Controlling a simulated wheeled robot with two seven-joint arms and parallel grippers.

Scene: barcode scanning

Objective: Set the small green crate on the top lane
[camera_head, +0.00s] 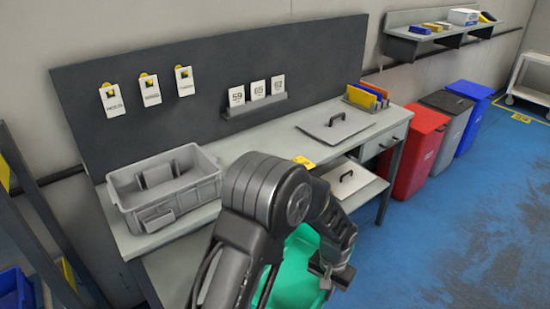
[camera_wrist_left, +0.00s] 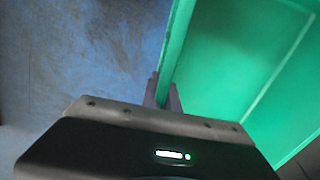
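The small green crate (camera_head: 293,272) is in the lower middle of the head view, in front of the workbench and partly hidden behind my left arm. My left gripper (camera_head: 328,280) is at its right side. In the left wrist view the fingers (camera_wrist_left: 166,94) sit on either side of the wall of the green crate (camera_wrist_left: 245,60), shut on its rim. Blue floor shows beside the crate there. My right gripper is in neither view. A dark rack (camera_head: 42,215) stands at the left edge; I cannot tell which part is the top lane.
The workbench (camera_head: 225,150) carries a grey bin (camera_head: 165,190), a flat grey lid (camera_head: 337,124) and a colored file holder (camera_head: 367,97). A blue bin (camera_head: 14,290) shows low at the left rack. Red (camera_head: 415,150), grey and blue waste bins stand right; blue floor is open there.

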